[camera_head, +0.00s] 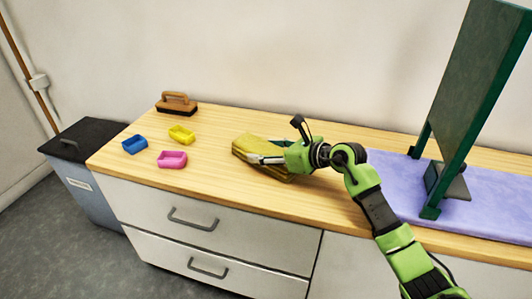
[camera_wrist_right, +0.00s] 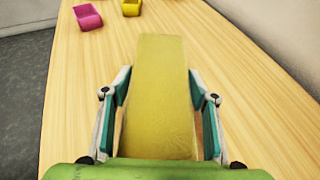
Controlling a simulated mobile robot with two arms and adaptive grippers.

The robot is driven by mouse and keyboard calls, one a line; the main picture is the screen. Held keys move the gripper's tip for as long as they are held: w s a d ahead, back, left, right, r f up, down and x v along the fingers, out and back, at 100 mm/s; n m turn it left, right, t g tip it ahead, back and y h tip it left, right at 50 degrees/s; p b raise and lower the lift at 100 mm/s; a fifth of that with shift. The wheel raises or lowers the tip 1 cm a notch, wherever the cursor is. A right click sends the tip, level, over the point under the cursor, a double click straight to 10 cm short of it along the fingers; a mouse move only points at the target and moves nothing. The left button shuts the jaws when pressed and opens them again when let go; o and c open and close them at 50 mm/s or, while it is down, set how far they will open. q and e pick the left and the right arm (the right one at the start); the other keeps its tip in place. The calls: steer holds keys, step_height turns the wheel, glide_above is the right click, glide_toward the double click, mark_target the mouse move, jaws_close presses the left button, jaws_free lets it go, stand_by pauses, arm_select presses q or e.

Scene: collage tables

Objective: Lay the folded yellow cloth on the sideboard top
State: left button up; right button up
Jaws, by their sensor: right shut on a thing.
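The folded yellow cloth (camera_head: 243,147) is a flat block at the middle of the wooden sideboard top (camera_head: 215,185). My right gripper (camera_head: 256,159) is shut on the cloth from the right side. In the right wrist view the cloth (camera_wrist_right: 160,85) lies lengthwise between the two fingers (camera_wrist_right: 160,100), over the wood. It is at or very close to the surface; I cannot tell whether it touches. The gripper hides part of the cloth in the head view. My left gripper is not in view.
Small blue (camera_head: 135,144), yellow (camera_head: 182,135) and pink (camera_head: 172,159) trays and a brush (camera_head: 177,103) stand at the left. A purple mat (camera_head: 400,180) with a green stand (camera_head: 470,90) lies at the right. A grey bin (camera_head: 88,185) stands left of the sideboard.

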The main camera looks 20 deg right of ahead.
mark_target(270, 151)
steer(key=o, duration=1.1)
steer(key=shift+f, duration=0.1)
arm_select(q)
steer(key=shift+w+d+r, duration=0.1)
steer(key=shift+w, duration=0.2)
arm_select(e)
steer(key=v, duration=0.4)
steer(key=shift+w+p, duration=0.1)
steer(key=shift+p, duration=0.3)
arm_select(q)
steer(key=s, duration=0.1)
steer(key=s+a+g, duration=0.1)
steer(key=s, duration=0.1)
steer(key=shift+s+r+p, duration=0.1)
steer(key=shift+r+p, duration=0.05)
steer(key=shift+p, duration=0.2)
arm_select(e)
steer(key=v, duration=0.8)
